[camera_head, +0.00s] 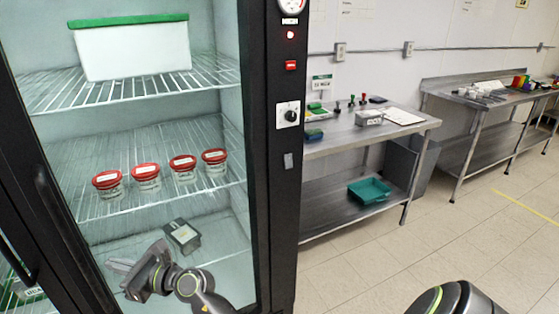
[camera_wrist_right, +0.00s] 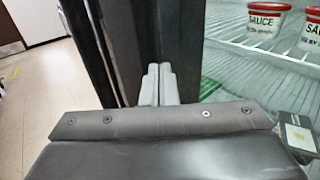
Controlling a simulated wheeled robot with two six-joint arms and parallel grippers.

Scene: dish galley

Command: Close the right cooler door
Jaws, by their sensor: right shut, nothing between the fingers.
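The cooler (camera_head: 275,190) fills the left of the head view, with its lit inside and shelves showing. A black upright door frame (camera_head: 82,255) with a dark bar handle (camera_head: 40,215) runs down its left side. I cannot tell whether clear glass covers the bay or the right door stands open. My right gripper (camera_head: 117,267) is low in front of the bay, fingers together, empty, pointing left. In the right wrist view its fingertips (camera_wrist_right: 160,72) are close to the black frame (camera_wrist_right: 140,35); contact is unclear. My left gripper is not in view.
Red-lidded sauce cups (camera_head: 146,178) and a green-lidded white box (camera_head: 135,48) stand on the wire shelves (camera_head: 70,92). A dark box (camera_head: 182,236) sits lower. Steel tables (camera_head: 345,138) line the wall at right. Floor (camera_head: 400,245) is clear between.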

